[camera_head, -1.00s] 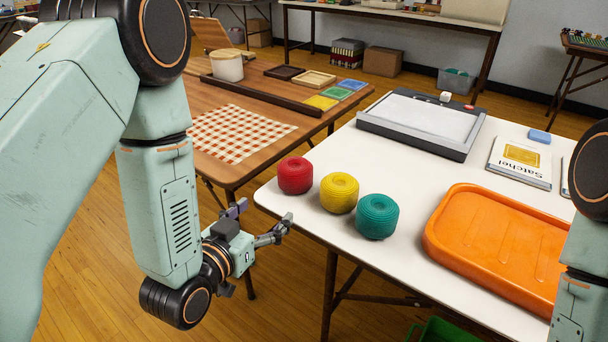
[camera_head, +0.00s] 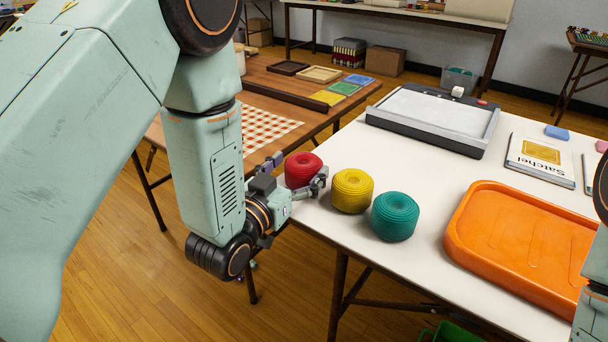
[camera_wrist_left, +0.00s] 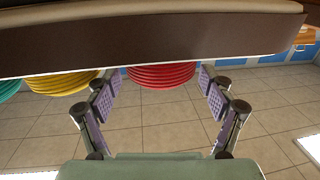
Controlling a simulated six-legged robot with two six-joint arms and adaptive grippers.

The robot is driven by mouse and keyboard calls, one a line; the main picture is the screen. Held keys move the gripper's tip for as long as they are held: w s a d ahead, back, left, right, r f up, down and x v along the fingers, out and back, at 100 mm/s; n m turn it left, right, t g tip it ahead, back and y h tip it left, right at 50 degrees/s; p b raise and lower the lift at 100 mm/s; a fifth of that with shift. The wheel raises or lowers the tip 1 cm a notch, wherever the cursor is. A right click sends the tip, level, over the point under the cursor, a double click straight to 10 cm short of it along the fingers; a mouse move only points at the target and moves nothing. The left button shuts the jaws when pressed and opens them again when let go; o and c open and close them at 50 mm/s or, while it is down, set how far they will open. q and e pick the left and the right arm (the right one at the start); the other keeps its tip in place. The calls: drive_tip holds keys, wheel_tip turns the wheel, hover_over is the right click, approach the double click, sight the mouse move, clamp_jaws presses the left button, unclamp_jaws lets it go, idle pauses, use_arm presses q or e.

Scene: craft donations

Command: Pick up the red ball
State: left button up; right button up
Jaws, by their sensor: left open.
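The red ball (camera_head: 303,166), a ridged, yarn-like round, sits at the near left corner of the white table. My left gripper (camera_head: 297,173) is open at the table's edge, with a finger on either side of the red ball. In the left wrist view, where the scene appears upside down, the red ball (camera_wrist_left: 160,76) shows between and beyond the spread fingers of the left gripper (camera_wrist_left: 160,100). I cannot tell whether the fingers touch it. My right gripper is out of view.
A yellow ball (camera_head: 352,191) and a teal ball (camera_head: 395,216) stand in a row just right of the red one. An orange tray (camera_head: 520,245) lies farther right. A grey-framed board (camera_head: 432,118) lies behind. A wooden table (camera_head: 262,98) stands to the left.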

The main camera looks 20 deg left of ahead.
sight(304, 159)
use_arm(q)
drive_tip(key=shift+x, duration=1.3)
drive_tip(key=shift+c, duration=0.4)
drive_tip(key=c, duration=0.9)
drive_tip(key=shift+o, duration=0.2)
wheel_tip(304, 159, up, 10)
drive_tip(key=p, duration=0.4)
